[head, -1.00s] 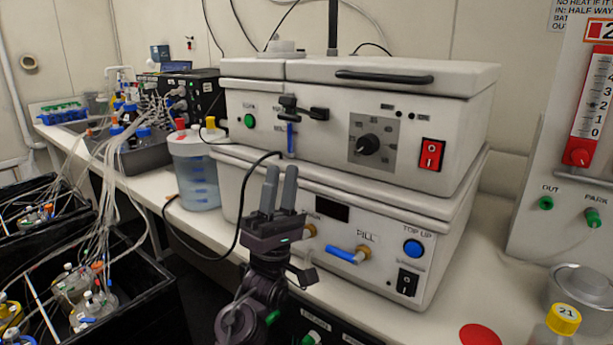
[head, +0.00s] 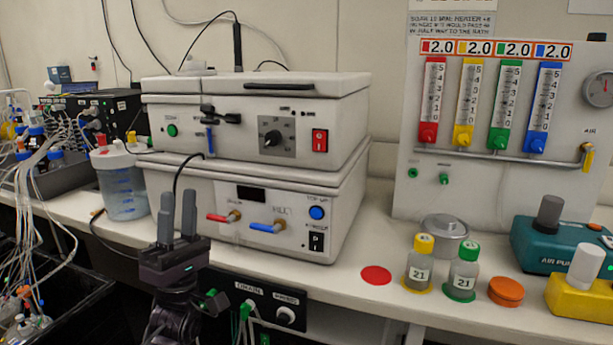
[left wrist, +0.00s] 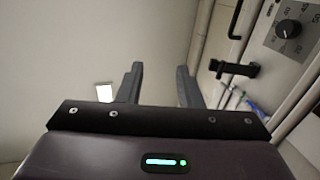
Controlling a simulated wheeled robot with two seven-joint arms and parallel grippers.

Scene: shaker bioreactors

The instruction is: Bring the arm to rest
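My left gripper (head: 178,200) stands upright in front of the water bath's lower unit (head: 290,222), at the lower left of the head view. Its two grey fingers point up, with a gap between them and nothing held. In the left wrist view the fingers (left wrist: 158,72) are also apart and empty, with a pale wall behind. The bath's black latch handle (left wrist: 234,69) and dial (left wrist: 288,28) show at the right there. Whether the gripper touches the bath cannot be told. My right gripper is not in view.
A bucket (head: 122,180) stands left of the bath. A red disc (head: 376,275), yellow-capped bottle (head: 420,265), green-capped bottle (head: 464,272), orange lid (head: 506,291) and teal air pump (head: 555,250) are at the right. The flowmeter panel (head: 420,190) stands behind them.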

